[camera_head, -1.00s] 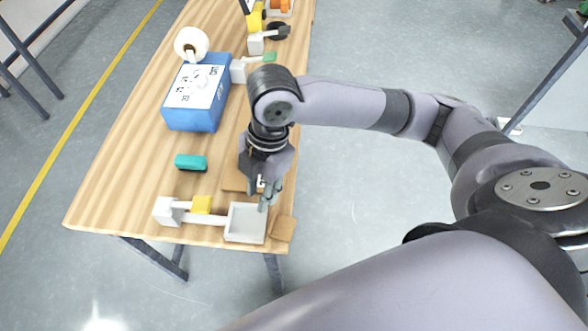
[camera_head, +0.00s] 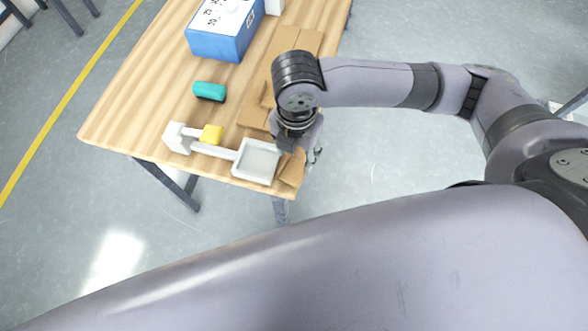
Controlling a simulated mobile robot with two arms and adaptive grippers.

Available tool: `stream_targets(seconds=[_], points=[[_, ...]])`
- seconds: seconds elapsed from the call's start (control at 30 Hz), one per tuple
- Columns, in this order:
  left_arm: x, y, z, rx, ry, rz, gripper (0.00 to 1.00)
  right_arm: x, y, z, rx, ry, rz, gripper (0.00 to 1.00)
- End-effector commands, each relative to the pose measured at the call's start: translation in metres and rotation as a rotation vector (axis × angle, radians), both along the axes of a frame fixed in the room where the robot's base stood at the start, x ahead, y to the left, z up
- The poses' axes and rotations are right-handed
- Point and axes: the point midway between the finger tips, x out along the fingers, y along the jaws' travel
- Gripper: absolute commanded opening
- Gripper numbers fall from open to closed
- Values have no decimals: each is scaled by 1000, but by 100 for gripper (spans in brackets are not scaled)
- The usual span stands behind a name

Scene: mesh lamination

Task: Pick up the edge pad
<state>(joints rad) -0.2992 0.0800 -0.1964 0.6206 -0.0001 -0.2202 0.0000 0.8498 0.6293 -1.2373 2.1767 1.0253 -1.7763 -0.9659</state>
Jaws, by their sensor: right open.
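A tan-brown pad (camera_head: 292,172), which looks like the edge pad, lies at the near right corner of the table, just right of a grey tray (camera_head: 257,161). My right gripper (camera_head: 313,157) is open, at the table's right edge, right beside the pad's far end. In the picture its fingers overlap the edge of the table, and I cannot tell whether they touch the pad. The wrist hides part of the pad's far end. My left gripper is not in view.
A white holder (camera_head: 179,138) with a bar and a yellow block (camera_head: 212,135) stands left of the tray. A teal object (camera_head: 209,91) and a blue box (camera_head: 222,40) are farther back. Brown sheets (camera_head: 297,43) lie partly behind my right wrist. The table's left part is clear.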

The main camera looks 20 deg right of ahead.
Motion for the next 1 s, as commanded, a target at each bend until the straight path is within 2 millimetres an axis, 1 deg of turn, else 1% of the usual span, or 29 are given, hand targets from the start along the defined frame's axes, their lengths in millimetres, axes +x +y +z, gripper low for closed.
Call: stream_targets(seconds=[0.03,0.13,0.33,0.47,0.73,1.0], points=[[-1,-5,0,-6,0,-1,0,0,0,-3,-1,1,0,47],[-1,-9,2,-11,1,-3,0,0,-2,-10,-3,3,-1,47],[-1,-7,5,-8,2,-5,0,2,-5,-40,-2,4,-1,47],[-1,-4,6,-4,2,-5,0,2,-5,-53,-1,1,0,47],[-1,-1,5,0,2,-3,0,2,-5,-55,-1,-1,1,46],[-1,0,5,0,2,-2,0,2,-5,-54,-1,-1,1,28]])
